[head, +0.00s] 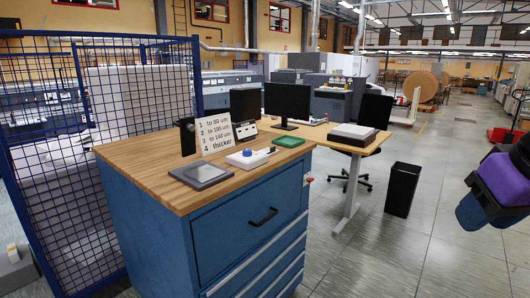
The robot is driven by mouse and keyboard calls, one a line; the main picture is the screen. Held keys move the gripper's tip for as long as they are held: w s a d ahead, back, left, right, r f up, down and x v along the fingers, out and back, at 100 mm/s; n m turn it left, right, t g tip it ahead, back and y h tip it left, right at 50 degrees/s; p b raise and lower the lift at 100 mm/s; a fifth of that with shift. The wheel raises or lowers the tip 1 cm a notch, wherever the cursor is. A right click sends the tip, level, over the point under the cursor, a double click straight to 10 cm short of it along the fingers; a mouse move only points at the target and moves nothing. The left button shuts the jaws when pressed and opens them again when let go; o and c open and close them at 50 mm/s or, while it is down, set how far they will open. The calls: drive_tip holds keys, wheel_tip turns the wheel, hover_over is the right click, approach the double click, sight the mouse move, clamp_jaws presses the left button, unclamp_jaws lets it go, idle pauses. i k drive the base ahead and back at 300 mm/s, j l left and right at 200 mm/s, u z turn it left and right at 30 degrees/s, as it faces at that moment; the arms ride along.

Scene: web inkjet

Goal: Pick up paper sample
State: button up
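I cannot clearly make out a paper sample. A flat grey slab with a dark rim (201,174) lies at the near edge of the wooden top of a blue drawer cabinet (240,236). A white device with a blue knob (250,157) sits to its right, and a small green tray (288,142) farther right. Part of my arm, purple, blue and black, shows at the right edge. My gripper's fingers do not show.
A blue mesh fence (84,76) stands left of the cabinet. A desk (325,131) behind holds monitors and a whitish stack (353,134). A black bin (402,190) stands on the floor. The floor in front right is open.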

sight(267, 151)
drive_tip(key=i+u, duration=0.1)
drive_tip(key=i, duration=0.4)
drive_tip(key=i+l+u, duration=0.15)
drive_tip(key=i, duration=0.35)
drive_tip(key=i+l+u, duration=0.1)
drive_tip(key=i, duration=0.4)
drive_tip(key=i+l+u, duration=0.15)
drive_tip(key=i, duration=0.35)
